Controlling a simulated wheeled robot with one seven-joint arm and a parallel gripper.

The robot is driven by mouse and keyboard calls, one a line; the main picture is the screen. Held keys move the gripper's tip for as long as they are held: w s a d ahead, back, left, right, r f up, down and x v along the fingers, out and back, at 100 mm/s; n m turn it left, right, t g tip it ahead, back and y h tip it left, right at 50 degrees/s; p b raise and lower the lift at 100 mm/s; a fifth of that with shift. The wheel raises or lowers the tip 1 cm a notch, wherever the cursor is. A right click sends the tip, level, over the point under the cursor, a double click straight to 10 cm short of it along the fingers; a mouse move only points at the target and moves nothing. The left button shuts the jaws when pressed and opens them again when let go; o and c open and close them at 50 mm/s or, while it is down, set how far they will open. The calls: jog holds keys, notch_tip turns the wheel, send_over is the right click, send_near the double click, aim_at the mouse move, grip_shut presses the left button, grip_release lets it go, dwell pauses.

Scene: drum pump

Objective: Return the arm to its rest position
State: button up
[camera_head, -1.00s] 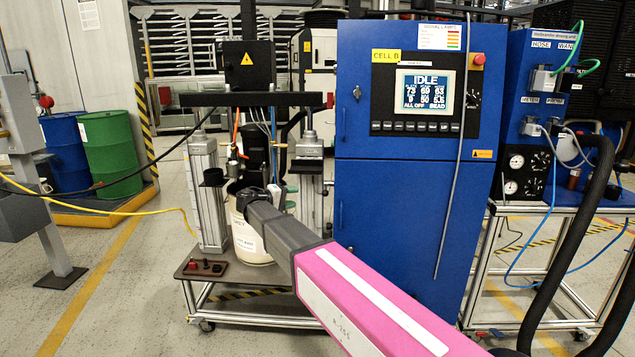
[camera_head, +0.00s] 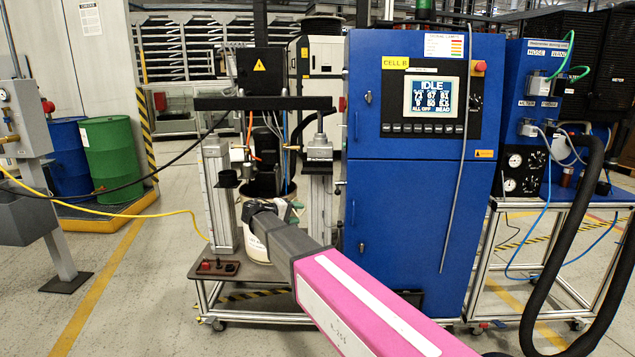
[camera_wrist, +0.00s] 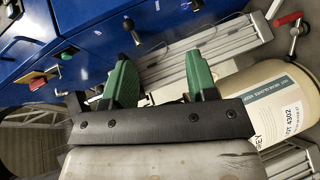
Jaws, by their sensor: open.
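My arm, with a pink-and-white cover, reaches from the bottom right toward the pump cart in the head view. My gripper (camera_wrist: 162,72) shows in the wrist view with two green fingers spread apart and nothing held between them. In the head view the gripper end (camera_head: 287,208) is in front of the cream drum (camera_head: 257,246), and the fingertips are hard to make out. The drum also shows at the right of the wrist view (camera_wrist: 270,98), beside the gripper, with a white label. My arm hides part of the drum in the head view.
The drum stands on a wheeled cart (camera_head: 228,284) between upright pump cylinders (camera_head: 219,195) under a black crossbar. A blue cabinet (camera_head: 415,220) with an IDLE screen stands close at right. Black hoses (camera_head: 550,270) hang at far right. Open floor lies at left.

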jog(key=s+d+f+m+g+y, duration=0.1)
jog(key=s+d+f+g+y, duration=0.15)
jog(key=s+d+f, duration=0.4)
jog(key=s+d+f+m+g+y, duration=0.1)
jog(key=s+d+f+g+y, duration=0.2)
jog(key=d+f, duration=0.7)
jog(key=s+d+f+m+g+y, duration=0.1)
jog(key=s+d+f+m+y, duration=0.1)
jog(key=s+d, duration=0.3)
jog(key=s+d+f+m+g+y, duration=0.1)
jog(key=s+d+f+y, duration=0.3)
jog(key=s, duration=0.6)
jog(key=shift+s+d+f+m+g+y, duration=0.35)
jog(key=shift+s+d+m, duration=0.05)
jog(key=shift+d, duration=0.4)
